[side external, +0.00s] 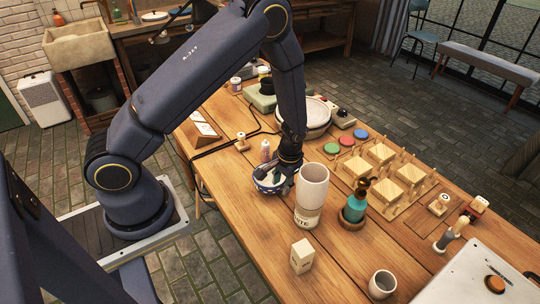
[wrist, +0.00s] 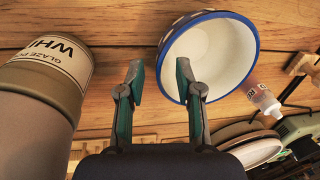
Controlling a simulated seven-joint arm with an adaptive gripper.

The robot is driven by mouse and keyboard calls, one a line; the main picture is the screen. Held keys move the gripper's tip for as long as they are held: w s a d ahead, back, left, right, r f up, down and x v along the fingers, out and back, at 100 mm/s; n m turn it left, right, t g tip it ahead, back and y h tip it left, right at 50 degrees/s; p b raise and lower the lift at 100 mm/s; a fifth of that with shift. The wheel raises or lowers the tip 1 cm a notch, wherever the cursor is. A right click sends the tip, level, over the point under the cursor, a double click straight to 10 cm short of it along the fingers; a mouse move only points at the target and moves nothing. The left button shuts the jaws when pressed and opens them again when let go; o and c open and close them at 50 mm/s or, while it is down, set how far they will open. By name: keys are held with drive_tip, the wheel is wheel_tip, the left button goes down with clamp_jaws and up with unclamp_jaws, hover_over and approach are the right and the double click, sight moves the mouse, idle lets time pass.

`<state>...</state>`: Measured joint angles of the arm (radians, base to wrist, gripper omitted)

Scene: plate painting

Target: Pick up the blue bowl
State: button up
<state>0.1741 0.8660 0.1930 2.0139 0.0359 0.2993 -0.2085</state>
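The blue bowl (wrist: 212,52), white inside with a blue rim, fills the upper right of the wrist view. In the side view the bowl (side external: 264,187) sits on the wooden table, partly hidden by my gripper (side external: 284,178). In the wrist view my gripper (wrist: 159,78) is open. Its right finger overlaps the bowl's interior and its left finger is outside, with the near-left rim between them in the picture. I cannot tell whether either finger touches the bowl.
A tall glaze container (side external: 311,193) stands close beside the bowl, and it fills the left of the wrist view (wrist: 40,100).

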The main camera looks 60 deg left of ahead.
drive_tip(key=shift+a+f, duration=0.15)
drive_tip(key=shift+f, duration=0.5)
clamp_jaws()
